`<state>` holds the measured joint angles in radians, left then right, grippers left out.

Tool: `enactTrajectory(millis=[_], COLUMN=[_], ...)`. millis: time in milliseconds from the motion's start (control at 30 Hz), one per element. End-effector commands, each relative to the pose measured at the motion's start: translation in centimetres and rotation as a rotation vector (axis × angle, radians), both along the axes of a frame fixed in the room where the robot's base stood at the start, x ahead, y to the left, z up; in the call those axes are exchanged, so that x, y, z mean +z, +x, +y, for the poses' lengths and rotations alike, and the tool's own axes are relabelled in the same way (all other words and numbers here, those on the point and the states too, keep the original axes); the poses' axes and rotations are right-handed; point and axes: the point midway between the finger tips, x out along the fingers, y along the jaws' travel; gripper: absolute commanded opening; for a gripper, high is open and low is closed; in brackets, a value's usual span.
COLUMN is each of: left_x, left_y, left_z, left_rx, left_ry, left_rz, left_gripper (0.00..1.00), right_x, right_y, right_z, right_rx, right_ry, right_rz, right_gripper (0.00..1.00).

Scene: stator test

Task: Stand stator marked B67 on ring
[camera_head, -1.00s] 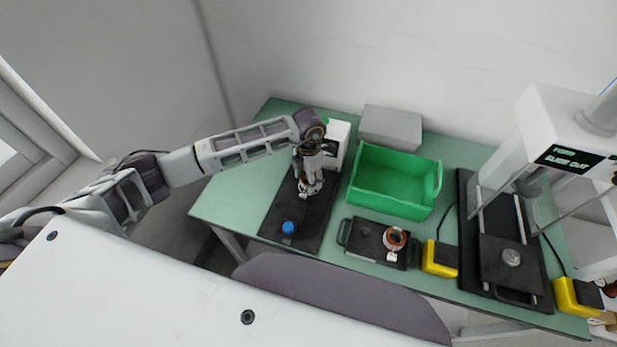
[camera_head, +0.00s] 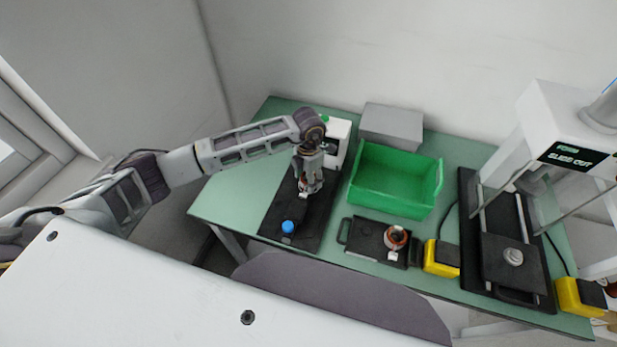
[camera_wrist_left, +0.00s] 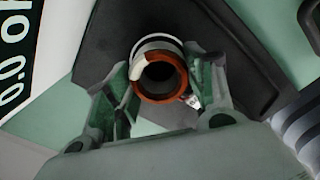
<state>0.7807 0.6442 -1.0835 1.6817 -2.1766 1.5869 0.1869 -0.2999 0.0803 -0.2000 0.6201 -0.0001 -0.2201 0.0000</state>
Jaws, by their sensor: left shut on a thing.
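My left gripper (camera_head: 306,190) points down above the black base plate of the tester on the left of the table. In the left wrist view, its fingers (camera_wrist_left: 160,95) are shut on a stator (camera_wrist_left: 162,98), a copper-orange ring with a pale outer band. A small white tag shows on its side, but its marking is too small to read. A second copper stator (camera_head: 396,236) with a white tag stands on the black tray fixture (camera_head: 367,240). A ring under the held stator cannot be made out. My right gripper is not in view.
The tester's white box (camera_head: 338,140) stands behind the gripper. A blue knob (camera_head: 288,227) is at the plate's front. A green bin (camera_head: 395,185), a grey box (camera_head: 391,126), yellow pedal-like boxes (camera_head: 441,257) and a white press (camera_head: 560,125) are to the right. The table's left is clear.

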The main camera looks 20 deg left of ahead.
Motion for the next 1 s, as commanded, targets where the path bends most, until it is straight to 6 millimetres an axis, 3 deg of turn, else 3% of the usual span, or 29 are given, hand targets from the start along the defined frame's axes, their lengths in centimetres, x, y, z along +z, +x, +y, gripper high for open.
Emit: enactTrajectory(millis=[200, 233, 400, 767, 1000], left_x=[0.1, 0.1, 0.1, 0.0, 1.1], left_y=[0.1, 0.1, 0.0, 0.0, 0.1], left_z=[0.0, 0.0, 0.0, 0.0, 0.0], left_rx=[0.000, 0.000, 0.000, 0.000, 0.001], left_ry=[-0.001, -0.001, -0.001, 0.001, -0.001], left_rz=[-0.002, -0.002, -0.001, 0.001, -0.003], left_gripper=[0.19, 0.57, 0.79, 0.80, 0.80], right_x=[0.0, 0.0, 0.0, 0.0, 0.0], right_y=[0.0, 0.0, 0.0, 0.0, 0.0], right_z=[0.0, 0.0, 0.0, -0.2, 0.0], right_rx=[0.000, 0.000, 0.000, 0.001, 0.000], right_ry=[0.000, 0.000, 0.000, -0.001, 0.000], right_rz=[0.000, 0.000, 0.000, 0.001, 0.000], right_gripper=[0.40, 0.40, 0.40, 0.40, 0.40])
